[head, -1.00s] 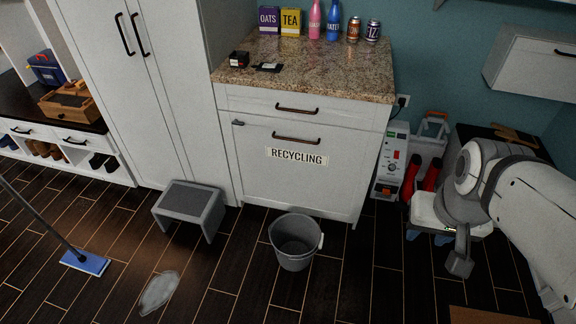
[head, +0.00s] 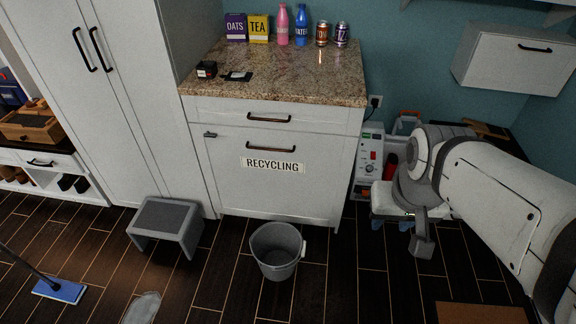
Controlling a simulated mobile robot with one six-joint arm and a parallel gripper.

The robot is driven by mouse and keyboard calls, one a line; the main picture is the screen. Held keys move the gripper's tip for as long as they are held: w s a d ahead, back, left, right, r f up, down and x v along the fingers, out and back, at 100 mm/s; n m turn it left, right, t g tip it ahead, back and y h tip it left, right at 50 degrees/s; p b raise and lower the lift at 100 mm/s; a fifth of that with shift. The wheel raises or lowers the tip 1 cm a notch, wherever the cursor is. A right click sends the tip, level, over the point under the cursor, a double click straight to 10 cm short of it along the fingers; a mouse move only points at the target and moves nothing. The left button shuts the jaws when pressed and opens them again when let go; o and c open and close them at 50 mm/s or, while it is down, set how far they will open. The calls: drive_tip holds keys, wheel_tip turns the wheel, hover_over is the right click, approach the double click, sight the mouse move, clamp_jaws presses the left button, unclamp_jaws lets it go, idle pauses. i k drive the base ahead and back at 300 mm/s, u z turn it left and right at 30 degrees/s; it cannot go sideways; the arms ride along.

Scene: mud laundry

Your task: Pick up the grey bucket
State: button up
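The grey bucket (head: 277,252) stands upright on the dark floor in front of the recycling cabinet. Its open top faces up and looks empty, and a light tab shows on its right rim. My gripper (head: 421,246) hangs low at the right of the head view, well apart from the bucket and to its right. Its fingers are seen end-on or side-on, so I cannot see whether they are open or shut. Nothing visible hangs from it.
A grey step stool (head: 166,226) stands left of the bucket. A blue mop (head: 59,290) and a pale puddle (head: 143,308) lie on the floor at left. The recycling cabinet (head: 272,190) is behind the bucket. A brown mat (head: 480,313) lies at lower right. Floor between bucket and gripper is clear.

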sight(278, 245)
drive_tip(key=i, duration=0.85)
drive_tip(key=u, duration=0.05)
